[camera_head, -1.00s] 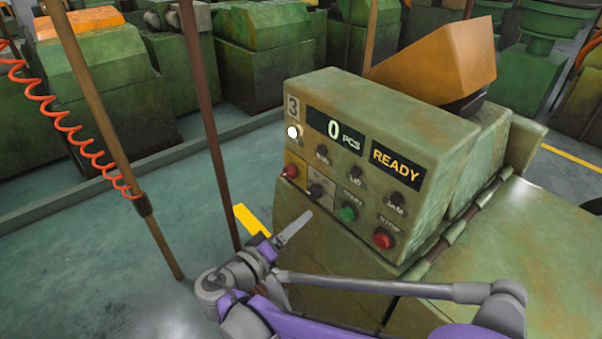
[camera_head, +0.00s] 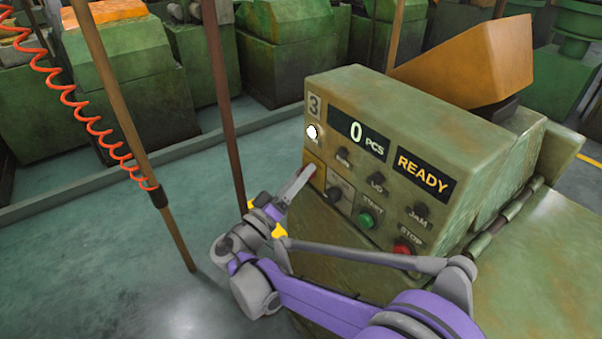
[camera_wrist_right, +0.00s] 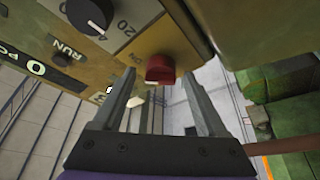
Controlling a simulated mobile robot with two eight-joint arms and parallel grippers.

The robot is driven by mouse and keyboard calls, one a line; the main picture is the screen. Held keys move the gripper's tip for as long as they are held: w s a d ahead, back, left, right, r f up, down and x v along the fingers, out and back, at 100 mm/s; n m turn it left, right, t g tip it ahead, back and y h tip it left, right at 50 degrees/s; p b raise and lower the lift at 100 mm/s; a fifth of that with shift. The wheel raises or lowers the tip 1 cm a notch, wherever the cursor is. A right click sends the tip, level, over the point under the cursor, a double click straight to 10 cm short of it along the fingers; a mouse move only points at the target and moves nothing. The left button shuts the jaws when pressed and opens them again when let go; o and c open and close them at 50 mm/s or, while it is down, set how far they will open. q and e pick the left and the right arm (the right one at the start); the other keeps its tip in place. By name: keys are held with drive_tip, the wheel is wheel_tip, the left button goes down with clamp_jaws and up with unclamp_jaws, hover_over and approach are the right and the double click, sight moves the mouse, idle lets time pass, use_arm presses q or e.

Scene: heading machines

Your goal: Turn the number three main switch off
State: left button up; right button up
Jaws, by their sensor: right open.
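The control panel (camera_head: 385,165) of the machine marked 3 (camera_head: 314,104) shows a lit white lamp, "0 PCS" and a "READY" display. At its lower left, on a yellow plate (camera_head: 314,175), is a red knob, mostly hidden by my fingers in the head view. In the right wrist view the red knob (camera_wrist_right: 160,68) shows between and beyond my fingertips. My right gripper (camera_head: 300,181) is open and empty, close to the knob; contact cannot be told. It also shows in the right wrist view (camera_wrist_right: 156,88). My left gripper is out of view.
A black dial (camera_head: 334,195) sits right beside the red knob, then a green START button (camera_head: 366,220) and a red STOP button (camera_head: 403,247). Brown poles (camera_head: 222,100) and a coiled red hose (camera_head: 75,100) stand left. Open floor lies left of the machine.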

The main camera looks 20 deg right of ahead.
drive_tip(key=shift+w+d, duration=0.25)
drive_tip(key=shift+r, duration=0.1)
clamp_jaws()
